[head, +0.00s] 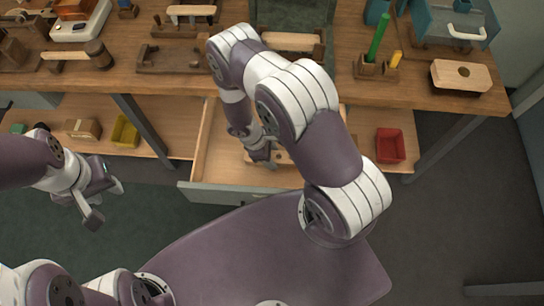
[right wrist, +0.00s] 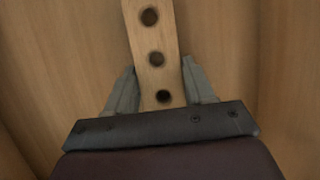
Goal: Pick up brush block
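The brush block is a light wooden bar with a row of dark round holes (right wrist: 155,35); in the head view it lies in the open drawer (head: 283,158), partly hidden by my right arm. My right gripper (head: 265,160) reaches down into the drawer at the block. In the right wrist view its two grey fingers (right wrist: 160,85) stand on either side of the block's near end, very close to its sides; whether they press on it is not clear. My left gripper (head: 108,203) is at the left, away from the bench, fingers apart and empty.
The open drawer (head: 228,196) sticks out below the workbench (head: 230,85). A red bin (head: 390,145) stands right of it, a yellow bin (head: 125,131) left.

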